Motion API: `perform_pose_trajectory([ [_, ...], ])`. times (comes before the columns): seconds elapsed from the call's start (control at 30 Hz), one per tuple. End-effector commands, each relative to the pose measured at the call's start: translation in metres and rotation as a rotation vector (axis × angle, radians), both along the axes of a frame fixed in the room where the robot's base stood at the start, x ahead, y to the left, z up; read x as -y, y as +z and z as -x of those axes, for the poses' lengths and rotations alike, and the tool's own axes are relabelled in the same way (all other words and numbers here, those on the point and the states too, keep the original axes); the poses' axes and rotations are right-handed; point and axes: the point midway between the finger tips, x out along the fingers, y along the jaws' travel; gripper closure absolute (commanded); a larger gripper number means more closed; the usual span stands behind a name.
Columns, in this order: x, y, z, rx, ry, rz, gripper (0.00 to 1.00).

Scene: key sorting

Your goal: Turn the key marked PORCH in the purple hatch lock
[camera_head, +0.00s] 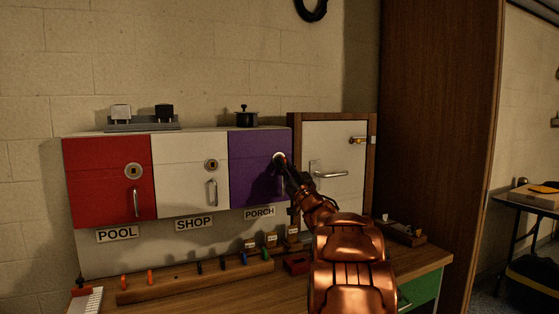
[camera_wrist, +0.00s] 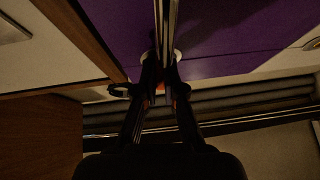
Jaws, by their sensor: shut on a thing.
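The purple hatch (camera_head: 250,150) is closed in the wall cabinet, with a PORCH label (camera_head: 260,213) below it. Its round pale lock (camera_head: 279,157) shows just past my fingertips. My gripper (camera_head: 287,170) is at this lock, shut on a key that the fingers mostly hide. In the wrist view the fingers (camera_wrist: 160,83) close together against the purple hatch front (camera_wrist: 220,30), with a small orange bit between them. I cannot read any mark on the held key, nor tell how far it sits in the lock.
Red hatch (camera_head: 105,180) and white hatch (camera_head: 185,175) stand to the left. A white door (camera_head: 330,150) with a bar handle is close on the right. A wooden key rack (camera_head: 190,282) with several coloured keys lies below. A small dark pot (camera_head: 246,118) stands on top.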

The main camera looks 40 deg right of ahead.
Motion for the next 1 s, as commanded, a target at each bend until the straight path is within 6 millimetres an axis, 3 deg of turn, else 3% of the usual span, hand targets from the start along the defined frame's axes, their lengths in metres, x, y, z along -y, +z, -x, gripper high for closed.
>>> perform_pose_trajectory([
  [0.47,0.0003,0.0022,-0.0015,0.003,-0.001,0.0,1.0],
  [0.5,0.0003,0.0022,-0.0015,0.003,-0.001,0.0,0.91],
  [0.77,0.0004,0.0015,-0.0016,0.002,0.0,0.0,0.64],
  [1.0,0.0004,0.0011,-0.0014,0.001,0.0,0.0,0.63],
])
